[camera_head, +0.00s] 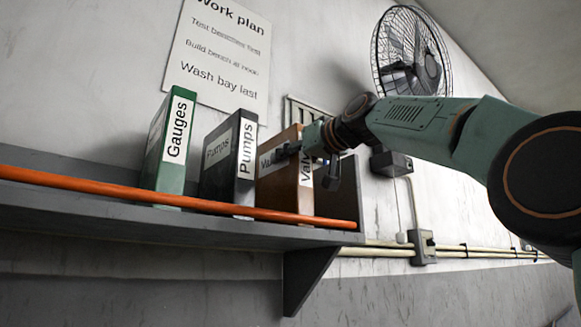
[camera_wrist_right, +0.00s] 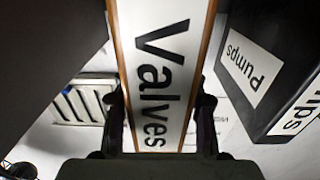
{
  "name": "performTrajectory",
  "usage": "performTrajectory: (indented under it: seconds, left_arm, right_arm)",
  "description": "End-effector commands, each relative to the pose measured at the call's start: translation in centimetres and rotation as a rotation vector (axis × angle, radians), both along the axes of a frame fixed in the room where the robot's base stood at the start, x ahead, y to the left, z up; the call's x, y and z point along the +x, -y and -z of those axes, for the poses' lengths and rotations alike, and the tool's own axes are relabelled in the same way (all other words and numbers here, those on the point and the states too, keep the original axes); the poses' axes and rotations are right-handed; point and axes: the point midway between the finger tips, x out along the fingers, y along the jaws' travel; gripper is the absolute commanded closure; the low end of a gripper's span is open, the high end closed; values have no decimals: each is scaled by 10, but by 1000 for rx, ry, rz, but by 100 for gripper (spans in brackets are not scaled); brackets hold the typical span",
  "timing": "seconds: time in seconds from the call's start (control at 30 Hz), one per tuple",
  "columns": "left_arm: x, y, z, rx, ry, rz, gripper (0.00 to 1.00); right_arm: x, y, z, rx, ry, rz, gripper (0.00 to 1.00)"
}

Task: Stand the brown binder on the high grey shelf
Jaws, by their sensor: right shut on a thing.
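The brown binder (camera_head: 277,188) stands upright on the high grey shelf (camera_head: 200,226), near the shelf's right end, with "Valves" on its white label. Its label (camera_wrist_right: 160,65) also fills the middle of the right wrist view. My right gripper (camera_head: 308,165) is shut on the binder's spine, with one finger on each side (camera_wrist_right: 158,112). The binder's base is partly hidden behind the orange rail, so I cannot tell if it touches the shelf. My left gripper is not in view.
A dark "Pumps" binder (camera_head: 229,160) and a green "Gauges" binder (camera_head: 169,147) stand to the left on the shelf. An orange rail (camera_head: 120,192) runs along the shelf's front edge. A fan (camera_head: 410,52) hangs above.

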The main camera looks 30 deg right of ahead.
Motion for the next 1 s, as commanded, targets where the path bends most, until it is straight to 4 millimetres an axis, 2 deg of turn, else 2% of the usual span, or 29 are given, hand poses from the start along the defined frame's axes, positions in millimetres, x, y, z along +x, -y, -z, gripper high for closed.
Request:
performTrajectory:
  seconds: [0.3, 0.33, 0.57, 0.9, 1.0]
  left_arm:
    - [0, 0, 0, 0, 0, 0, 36]
    - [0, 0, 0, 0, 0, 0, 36]
    - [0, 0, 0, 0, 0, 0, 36]
    - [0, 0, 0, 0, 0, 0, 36]
    - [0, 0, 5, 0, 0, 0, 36]
  right_arm:
    - [-1, 0, 0, 0, 4, 1, 100]
    - [0, 0, 2, 0, -1, 0, 57]
    - [0, 0, 1, 0, 0, 0, 37]
    - [0, 0, 1, 0, 0, 0, 36]
    - [-4, 0, 1, 0, 2, 0, 36]
